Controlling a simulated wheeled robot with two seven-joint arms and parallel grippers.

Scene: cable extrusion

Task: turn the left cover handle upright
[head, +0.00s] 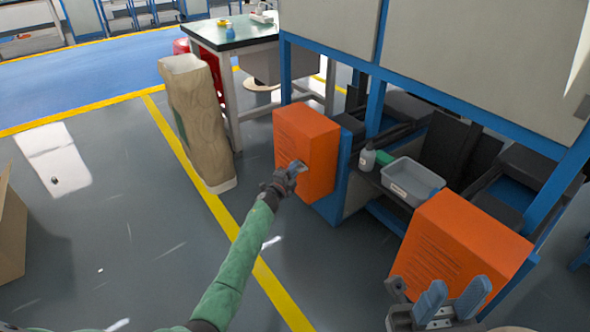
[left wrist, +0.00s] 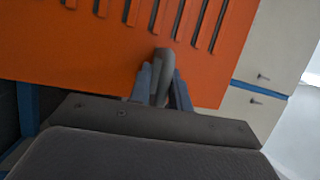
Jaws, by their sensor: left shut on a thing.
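The left orange cover (head: 318,150) is on the left end of the machine, and its slotted face fills the upper part of the left wrist view (left wrist: 60,45). My right gripper (head: 452,302) is open and empty, in front of the right orange cover (head: 465,245).
A grey bin (head: 412,182) and a bottle (head: 367,158) stand on a shelf between the covers. A tall brown sack-like bin (head: 196,120) and a workbench (head: 235,35) stand at the left.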

